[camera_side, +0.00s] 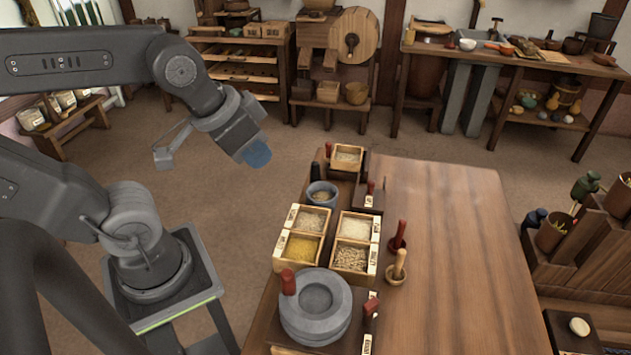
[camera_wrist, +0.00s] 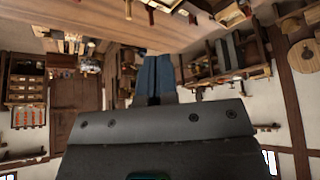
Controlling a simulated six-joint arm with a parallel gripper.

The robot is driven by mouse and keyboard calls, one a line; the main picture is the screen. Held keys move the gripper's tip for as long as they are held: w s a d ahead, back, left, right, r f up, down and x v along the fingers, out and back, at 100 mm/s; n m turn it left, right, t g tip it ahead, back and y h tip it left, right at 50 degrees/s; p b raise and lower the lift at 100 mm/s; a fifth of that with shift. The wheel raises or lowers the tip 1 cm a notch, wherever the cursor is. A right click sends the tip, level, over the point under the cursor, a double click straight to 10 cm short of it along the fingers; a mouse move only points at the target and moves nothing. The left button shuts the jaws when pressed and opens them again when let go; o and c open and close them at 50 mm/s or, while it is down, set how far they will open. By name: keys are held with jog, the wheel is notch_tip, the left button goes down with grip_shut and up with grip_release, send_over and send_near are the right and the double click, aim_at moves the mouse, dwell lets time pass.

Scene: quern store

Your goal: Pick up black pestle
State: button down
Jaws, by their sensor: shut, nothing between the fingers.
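My gripper (camera_side: 257,154) hangs in the air left of the table's far end, with its blue fingers pointing down and to the right. In the wrist view its two blue fingers (camera_wrist: 153,76) are together with nothing between them. A dark upright handle, seemingly the black pestle (camera_side: 314,172), stands at the blue-grey mortar (camera_side: 322,196) near the table's far left edge. It is to the right of my gripper and well apart from it. I cannot tell whether it stands in the mortar or behind it. I cannot make the pestle out in the wrist view.
Wooden boxes of grain (camera_side: 301,248) stand close in front of the mortar. A grey quern stone (camera_side: 316,325) with a red handle sits at the near left. Red pestle (camera_side: 398,238) and wooden pestle (camera_side: 399,267) stand right of the boxes. The table's right side (camera_side: 460,260) is bare.

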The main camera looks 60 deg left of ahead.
jog(key=c, duration=1.8)
grip_release()
jog(key=o, duration=1.1)
